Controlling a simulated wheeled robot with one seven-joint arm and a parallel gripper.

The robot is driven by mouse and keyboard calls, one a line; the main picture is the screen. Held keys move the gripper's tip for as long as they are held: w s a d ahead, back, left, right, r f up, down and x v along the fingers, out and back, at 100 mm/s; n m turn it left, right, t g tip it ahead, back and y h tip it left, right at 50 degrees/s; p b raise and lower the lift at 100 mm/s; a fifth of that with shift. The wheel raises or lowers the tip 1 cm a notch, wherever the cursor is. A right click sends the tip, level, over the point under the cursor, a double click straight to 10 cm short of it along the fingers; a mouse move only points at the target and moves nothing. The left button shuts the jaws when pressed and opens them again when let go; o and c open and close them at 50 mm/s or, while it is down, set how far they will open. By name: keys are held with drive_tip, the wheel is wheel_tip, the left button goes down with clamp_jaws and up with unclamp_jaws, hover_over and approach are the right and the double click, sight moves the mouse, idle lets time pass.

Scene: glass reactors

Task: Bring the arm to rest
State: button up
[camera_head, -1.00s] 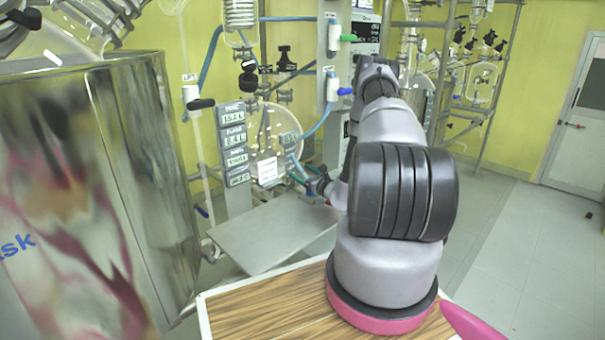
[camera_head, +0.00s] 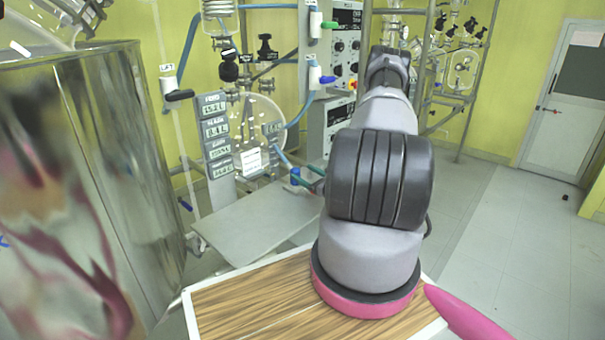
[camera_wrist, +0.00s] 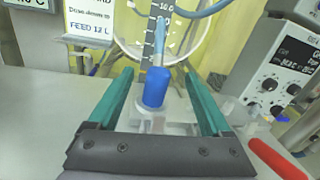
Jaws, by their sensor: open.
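My arm (camera_head: 375,180) reaches forward from the wooden-topped base, with its far end folded away from the head camera. My gripper (camera_wrist: 158,62) shows in the wrist view as two green fingers standing apart. It is open, with nothing clamped between the fingers. In the head view the green gripper (camera_head: 308,183) is partly hidden behind the arm, beside the glass vessel and above the metal table. A blue-capped outlet (camera_wrist: 155,88) shows between the fingers in the wrist view; I cannot tell its distance from them.
A round glass flask (camera_head: 256,135) and labelled display panel (camera_head: 217,135) stand behind the metal table (camera_head: 255,222). A large shiny vessel (camera_head: 100,150) fills the left. A control box (camera_head: 343,45) is close behind the arm. Open floor (camera_head: 500,250) lies to the right.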

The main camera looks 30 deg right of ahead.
drive_tip(key=shift+d+f, duration=0.1)
drive_tip(key=shift+w+r, duration=0.1)
drive_tip(key=shift+r, duration=0.2)
drive_tip(key=a+r+n+g+y, duration=0.4)
drive_tip(key=a+r+n+y, duration=0.15)
drive_tip(key=a+r, duration=0.35)
drive_tip(key=a+r+n+g+y, duration=0.45)
drive_tip(key=a+r+n, duration=0.25)
drive_tip(key=r, duration=0.4)
drive_tip(key=s+a+r+n+g+h, duration=0.1)
drive_tip(key=s+a+r+n+g, duration=0.65)
drive_tip(key=s+r, duration=0.2)
drive_tip(key=s+d+r+n+t+h, duration=0.1)
drive_tip(key=s+r+n+t+h, duration=0.1)
drive_tip(key=s+r+h, duration=0.3)
drive_tip(key=s+d+r+n+t+h, duration=0.1)
drive_tip(key=s+r+n+t+h, duration=0.2)
drive_tip(key=s+r+n+h, duration=0.2)
drive_tip(key=s+r+h, duration=0.1)
drive_tip(key=s+r, duration=0.2)
drive_tip(key=s, duration=0.4)
drive_tip(key=shift+d+n, duration=0.3)
drive_tip(key=shift+d, duration=0.1)
